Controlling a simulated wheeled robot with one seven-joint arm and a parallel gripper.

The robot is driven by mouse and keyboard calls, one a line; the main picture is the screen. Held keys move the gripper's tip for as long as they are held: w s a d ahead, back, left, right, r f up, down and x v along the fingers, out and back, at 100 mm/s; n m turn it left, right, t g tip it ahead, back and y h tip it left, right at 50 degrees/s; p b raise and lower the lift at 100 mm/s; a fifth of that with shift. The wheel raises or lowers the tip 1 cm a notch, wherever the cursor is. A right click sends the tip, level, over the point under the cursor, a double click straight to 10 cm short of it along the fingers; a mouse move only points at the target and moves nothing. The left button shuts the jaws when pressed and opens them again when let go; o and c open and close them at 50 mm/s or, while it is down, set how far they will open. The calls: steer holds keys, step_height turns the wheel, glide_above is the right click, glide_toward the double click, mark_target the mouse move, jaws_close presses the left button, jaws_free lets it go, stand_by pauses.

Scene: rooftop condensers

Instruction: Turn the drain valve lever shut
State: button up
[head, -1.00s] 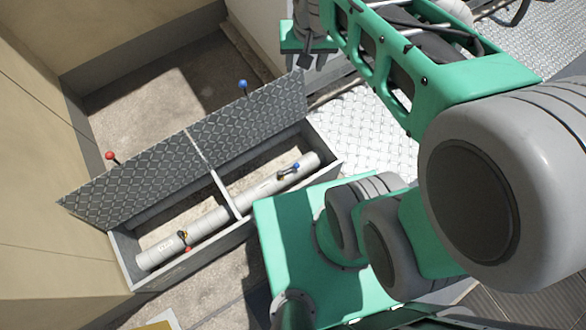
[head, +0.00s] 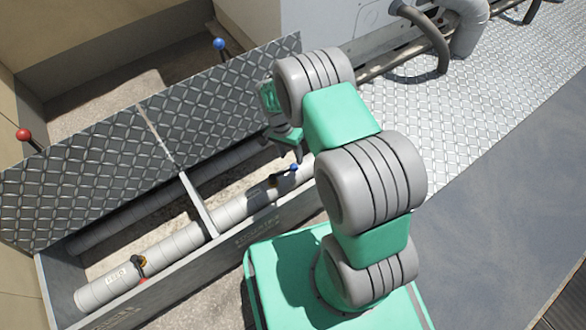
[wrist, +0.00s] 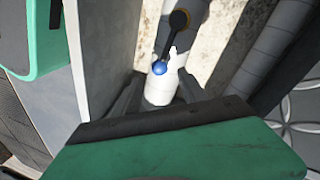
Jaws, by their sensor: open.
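A lever with a blue knob (head: 294,168) sits on the right part of the pale pipe (head: 225,217) in the open trough. Its arm lies roughly along the pipe. In the wrist view the blue knob (wrist: 159,68) shows just beyond and between my fingertips, with the dark pivot (wrist: 179,20) farther up. My gripper (head: 298,157) hangs above the trough close to this lever, open and apparently empty. In the wrist view its two fingers (wrist: 160,90) stand on either side of the pipe; contact with the knob cannot be told. A second valve (head: 139,264) with an orange-red part sits at the pipe's left end.
A divider (head: 198,203) crosses the trough. The raised tread-plate lid (head: 95,165) stands along its back. A grey cabinet (head: 320,25) stands behind; open walkway (head: 480,130) is at right.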

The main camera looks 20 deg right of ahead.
mark_target(294, 165)
steer(key=f, duration=0.2)
steer(key=f+b, duration=0.1)
steer(key=f, duration=0.1)
steer(key=f+b, duration=0.1)
steer(key=shift+s+d+f, duration=0.4)
steer(key=shift+c, duration=0.3)
jaws_close()
stand_by(0.6)
